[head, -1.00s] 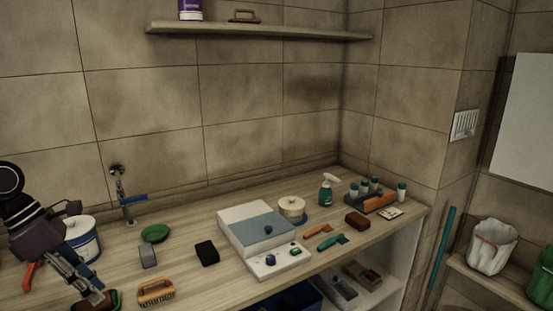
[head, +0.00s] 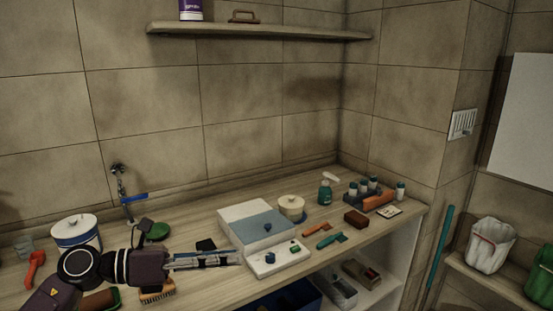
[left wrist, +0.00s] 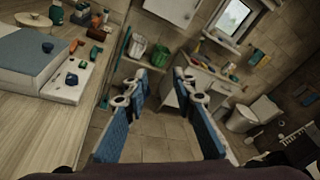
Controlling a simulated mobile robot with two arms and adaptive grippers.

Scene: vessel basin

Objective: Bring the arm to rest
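My left gripper (head: 236,258) reaches in from the lower left in the head view and points right, level above the front of the counter. Its fingers are seen almost edge-on there. My right gripper is in neither view.
The wooden counter (head: 190,226) holds a grey-blue box with a white control panel (head: 275,262), a lidded pot (head: 291,207), a green spray bottle (head: 325,193) and a white tub (head: 76,231). A shelf (head: 260,32) is on the wall above. Open floor (left wrist: 150,130) lies beyond the counter.

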